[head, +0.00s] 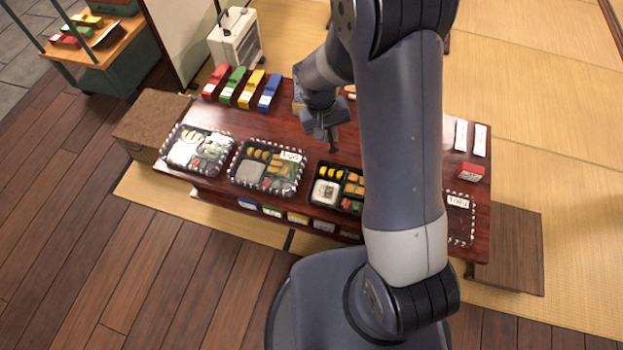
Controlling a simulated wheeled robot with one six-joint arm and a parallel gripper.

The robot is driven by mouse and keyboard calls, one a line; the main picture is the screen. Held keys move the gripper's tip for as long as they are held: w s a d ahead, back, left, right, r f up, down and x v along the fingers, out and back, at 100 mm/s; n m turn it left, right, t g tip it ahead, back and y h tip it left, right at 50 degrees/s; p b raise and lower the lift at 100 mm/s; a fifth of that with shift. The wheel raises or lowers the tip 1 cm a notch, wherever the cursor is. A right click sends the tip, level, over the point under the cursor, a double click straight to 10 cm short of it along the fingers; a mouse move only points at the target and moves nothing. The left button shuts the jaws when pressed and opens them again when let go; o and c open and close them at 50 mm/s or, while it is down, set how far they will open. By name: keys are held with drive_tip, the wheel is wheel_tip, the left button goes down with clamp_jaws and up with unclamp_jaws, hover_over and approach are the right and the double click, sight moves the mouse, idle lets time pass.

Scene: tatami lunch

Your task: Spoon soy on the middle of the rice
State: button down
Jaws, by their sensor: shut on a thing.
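My gripper (329,137) is above the table, behind the third lunch box from the left. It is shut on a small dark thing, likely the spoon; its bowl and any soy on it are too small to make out. That lunch box (313,176) is black, with white rice (326,192) at its front left and yellow and orange food around it. A middle box (238,154) and a left box (168,148) also hold pale rice blocks. No soy dish can be made out; my arm hides part of the table.
Red, green, yellow and blue boxes (236,86) stand at the back left of the dark red table (283,125). A dotted mat (459,222), a red box (471,171) and white packets (461,135) are at the right. A brown block (150,122) adjoins the left end.

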drive_tip(key=s+a+f+b, duration=0.1)
drive_tip(key=a+f+b, duration=0.1)
drive_tip(key=f+b, duration=0.6)
drive_tip(key=s+a+f+n+b, duration=0.1)
drive_tip(key=a+f+b, duration=0.1)
drive_tip(key=f+b, duration=0.7)
drive_tip(key=shift+a+f, duration=0.4)
drive_tip(key=shift+f, duration=0.5)
drive_tip(key=shift+f+b, duration=0.65)
drive_tip(key=shift+f, duration=0.3)
drive_tip(key=shift+d, duration=0.1)
drive_tip(key=shift+s+d, duration=0.2)
drive_tip(key=shift+d, duration=0.35)
drive_tip(key=shift+d, duration=0.15)
drive_tip(key=shift+s+d, duration=0.25)
drive_tip(key=shift+d, duration=0.25)
drive_tip(key=shift+d, duration=0.1)
